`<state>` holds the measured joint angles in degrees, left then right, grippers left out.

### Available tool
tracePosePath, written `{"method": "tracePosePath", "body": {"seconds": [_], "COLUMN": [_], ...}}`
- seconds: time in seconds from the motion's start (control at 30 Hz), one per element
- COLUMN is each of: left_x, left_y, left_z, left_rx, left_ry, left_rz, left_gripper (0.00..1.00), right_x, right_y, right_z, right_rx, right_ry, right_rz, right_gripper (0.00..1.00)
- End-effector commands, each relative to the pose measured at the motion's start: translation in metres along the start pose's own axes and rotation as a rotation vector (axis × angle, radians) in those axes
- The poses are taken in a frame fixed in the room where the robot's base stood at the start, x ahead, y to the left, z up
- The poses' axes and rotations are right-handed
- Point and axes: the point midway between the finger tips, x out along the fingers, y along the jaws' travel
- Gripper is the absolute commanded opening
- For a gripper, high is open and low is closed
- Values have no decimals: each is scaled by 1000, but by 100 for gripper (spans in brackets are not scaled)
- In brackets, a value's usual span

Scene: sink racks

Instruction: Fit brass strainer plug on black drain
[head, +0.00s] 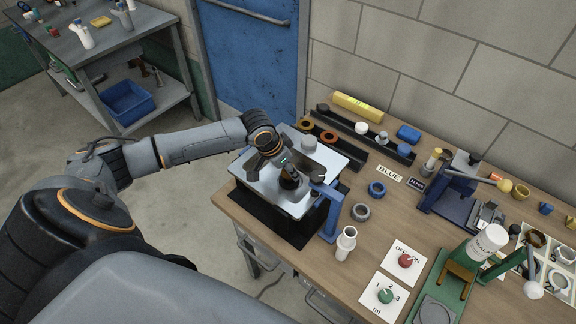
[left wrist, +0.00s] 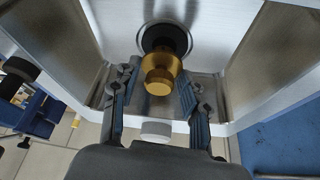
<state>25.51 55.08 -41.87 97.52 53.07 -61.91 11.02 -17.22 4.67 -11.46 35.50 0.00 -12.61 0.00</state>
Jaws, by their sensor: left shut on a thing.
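In the left wrist view, the brass strainer plug (left wrist: 160,72) is a gold, stepped round piece between the two fingers of my left gripper (left wrist: 158,84), which is shut on it. The black drain (left wrist: 166,36) is a dark ring in the floor of the metal sink (left wrist: 215,18), directly beyond the plug. The plug overlaps its near edge in the picture; I cannot tell whether they touch. In the head view, my left gripper (head: 289,182) points down into the sink (head: 318,160) and hides the plug and drain. My right gripper is not in view.
A blue tap-like post (head: 330,212) stands at the sink's front right corner. A blue ring (head: 377,189), a grey ring (head: 361,212) and a white bottle (head: 346,243) stand to the right. Dark racks with caps (head: 365,146) lie behind, near the wall.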

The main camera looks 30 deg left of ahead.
Motion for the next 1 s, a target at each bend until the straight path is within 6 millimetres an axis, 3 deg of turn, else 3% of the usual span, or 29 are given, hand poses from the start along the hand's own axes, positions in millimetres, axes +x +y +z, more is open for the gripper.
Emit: {"method": "tracePosePath", "body": {"seconds": [1.0], "left_x": [13], "left_y": [0], "left_z": [6], "left_rx": [0], "left_ry": [0], "left_rz": [0], "left_gripper": [13], "right_x": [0], "right_y": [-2], "right_z": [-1], "right_rx": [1], "right_ry": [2], "right_rz": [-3], "right_gripper": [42]}}
